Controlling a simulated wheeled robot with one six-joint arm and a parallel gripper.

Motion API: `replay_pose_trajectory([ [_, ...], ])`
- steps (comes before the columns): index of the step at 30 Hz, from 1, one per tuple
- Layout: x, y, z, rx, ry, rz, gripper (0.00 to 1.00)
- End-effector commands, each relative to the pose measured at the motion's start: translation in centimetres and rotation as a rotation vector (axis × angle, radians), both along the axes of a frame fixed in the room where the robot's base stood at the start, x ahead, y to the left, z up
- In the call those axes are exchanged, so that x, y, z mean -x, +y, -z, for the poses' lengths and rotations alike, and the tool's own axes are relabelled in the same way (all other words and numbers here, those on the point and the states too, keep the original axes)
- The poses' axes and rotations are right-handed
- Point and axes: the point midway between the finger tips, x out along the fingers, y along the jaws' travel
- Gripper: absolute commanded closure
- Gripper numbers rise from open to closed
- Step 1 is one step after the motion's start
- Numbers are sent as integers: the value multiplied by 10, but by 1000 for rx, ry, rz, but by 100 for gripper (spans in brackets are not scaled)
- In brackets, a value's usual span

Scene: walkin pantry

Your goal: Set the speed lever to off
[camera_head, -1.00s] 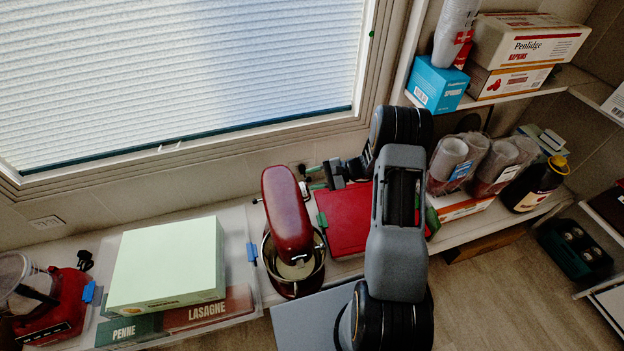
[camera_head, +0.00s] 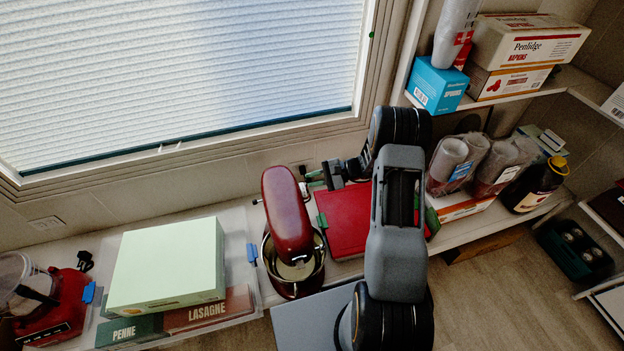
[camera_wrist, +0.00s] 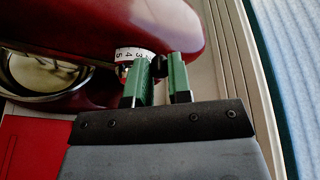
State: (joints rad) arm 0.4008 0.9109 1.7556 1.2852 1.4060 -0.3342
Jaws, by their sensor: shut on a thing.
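The dark red stand mixer (camera_head: 287,212) stands on the counter with its bowl (camera_head: 297,272) below the head. In the wrist view the mixer head (camera_wrist: 110,30) fills the top, with a white numbered speed dial (camera_wrist: 131,54) on its side. The speed lever's black knob (camera_wrist: 159,66) shows beside the dial, between the green fingers of my gripper (camera_wrist: 163,68). My gripper is shut on the lever. In the head view my gripper (camera_head: 316,177) is at the mixer's back right side, and the lever's exact angle cannot be made out.
A red box (camera_head: 350,215) lies right of the mixer, under my arm. A pale green box (camera_head: 168,265) sits on pasta boxes to the left. Bagged cups (camera_head: 455,165) and a dark bottle (camera_head: 535,185) stand to the right. The window frame is close behind.

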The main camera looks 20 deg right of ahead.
Motion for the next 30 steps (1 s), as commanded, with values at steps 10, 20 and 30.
replay_pose_trajectory([
  [10, -13, -4, 0, 3, 212, 4, 100],
  [20, -28, -6, 6, 3, 449, 9, 100],
  [30, -35, -6, 11, 3, 594, 10, 100],
])
